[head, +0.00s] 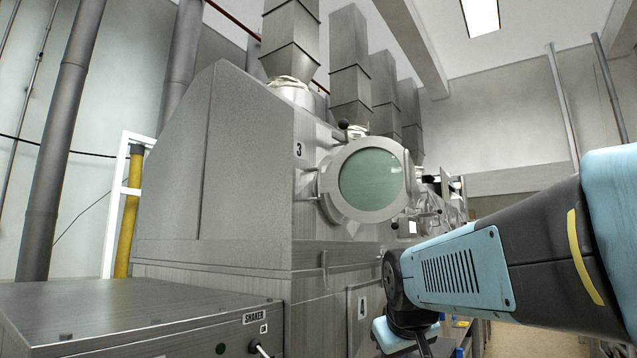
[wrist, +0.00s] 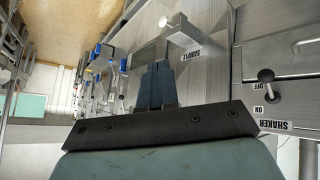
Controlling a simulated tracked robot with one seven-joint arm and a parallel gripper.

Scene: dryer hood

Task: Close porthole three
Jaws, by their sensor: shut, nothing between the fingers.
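Porthole three (head: 371,180) is a round, green-tinted window in a wide metal ring on the front of the grey hood, beside the label 3 (head: 299,150). It appears to stand out from the hood face at an angle, with part of a metal collar behind its left edge; how far it is open is hard to tell. Black knobs (head: 343,124) show near its rim. My gripper is low and to the right of the porthole in the head view, partly cut off by the bottom edge. In the wrist view my gripper (wrist: 157,83) is shut and empty; the porthole is not visible there.
A shaker box (head: 140,315) with a switch stands at front left; its panel (wrist: 275,85) shows in the wrist view. A sample fitting (wrist: 180,32) juts out near my fingers. Ducts (head: 350,70) rise above the hood.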

